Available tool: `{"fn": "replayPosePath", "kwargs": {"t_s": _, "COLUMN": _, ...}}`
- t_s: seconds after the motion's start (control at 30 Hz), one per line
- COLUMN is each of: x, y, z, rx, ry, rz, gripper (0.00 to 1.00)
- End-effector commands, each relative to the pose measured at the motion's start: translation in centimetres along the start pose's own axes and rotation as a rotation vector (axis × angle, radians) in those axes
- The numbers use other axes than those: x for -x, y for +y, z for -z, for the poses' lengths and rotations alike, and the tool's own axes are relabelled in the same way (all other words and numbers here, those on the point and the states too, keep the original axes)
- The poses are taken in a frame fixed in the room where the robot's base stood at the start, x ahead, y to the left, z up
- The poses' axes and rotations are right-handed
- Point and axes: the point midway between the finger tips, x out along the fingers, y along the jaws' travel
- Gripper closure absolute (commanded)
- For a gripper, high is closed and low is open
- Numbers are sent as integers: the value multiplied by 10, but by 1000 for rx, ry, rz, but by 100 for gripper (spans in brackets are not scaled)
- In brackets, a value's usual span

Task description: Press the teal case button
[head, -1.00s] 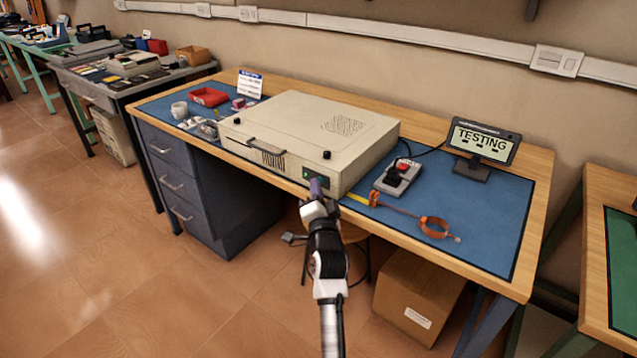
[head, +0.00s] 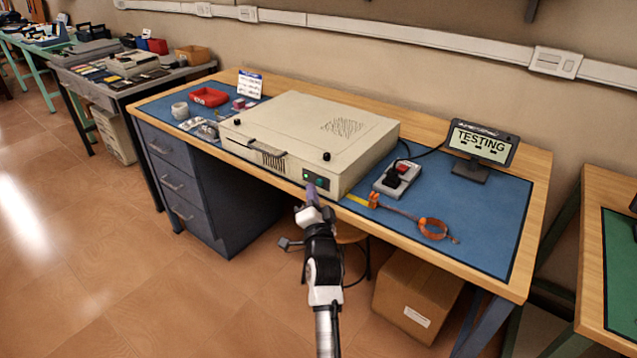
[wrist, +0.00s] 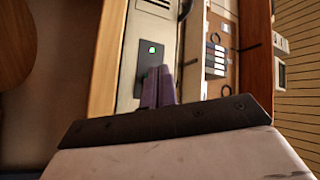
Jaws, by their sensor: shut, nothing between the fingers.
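The beige case (head: 345,125) lies flat on the blue mat. A small dark panel at its front right corner holds a lit green light (head: 306,175) and a teal button (head: 320,183). In the wrist view the panel (wrist: 147,68) appears sideways with a bright green light (wrist: 152,50); the teal button cannot be made out there, probably behind the fingers. My gripper (head: 312,190) has purple fingers, shut and empty, just in front of and below the panel. The fingers (wrist: 157,85) overlap the panel in the wrist view; contact cannot be confirmed. A display (head: 481,143) reads TESTING.
A grey box with a red and black top (head: 397,178) and an orange strap (head: 432,229) lie right of the case. A red tray (head: 209,97) and white mug (head: 180,110) stand to its left. A stool and cardboard box (head: 415,292) are under the bench.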

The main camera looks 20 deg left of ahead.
Motion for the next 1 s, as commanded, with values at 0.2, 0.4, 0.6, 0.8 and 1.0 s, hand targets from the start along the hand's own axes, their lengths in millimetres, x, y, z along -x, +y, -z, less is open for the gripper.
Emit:
{"fn": "replayPosePath", "kwargs": {"t_s": 0.2, "x": 11, "y": -12, "z": -7, "rx": -2, "ry": -3, "rz": -2, "gripper": 100}}
{"fn": "replayPosePath", "kwargs": {"t_s": 0.4, "x": 24, "y": -22, "z": -17, "rx": -2, "ry": -2, "rz": -3, "gripper": 100}}
{"fn": "replayPosePath", "kwargs": {"t_s": 0.6, "x": 34, "y": -27, "z": -24, "rx": -1, "ry": -1, "rz": 0, "gripper": 100}}
{"fn": "replayPosePath", "kwargs": {"t_s": 0.8, "x": 35, "y": -25, "z": -25, "rx": 0, "ry": 0, "rz": 1, "gripper": 100}}
{"fn": "replayPosePath", "kwargs": {"t_s": 1.0, "x": 35, "y": -25, "z": -25, "rx": 0, "ry": 0, "rz": 0, "gripper": 100}}
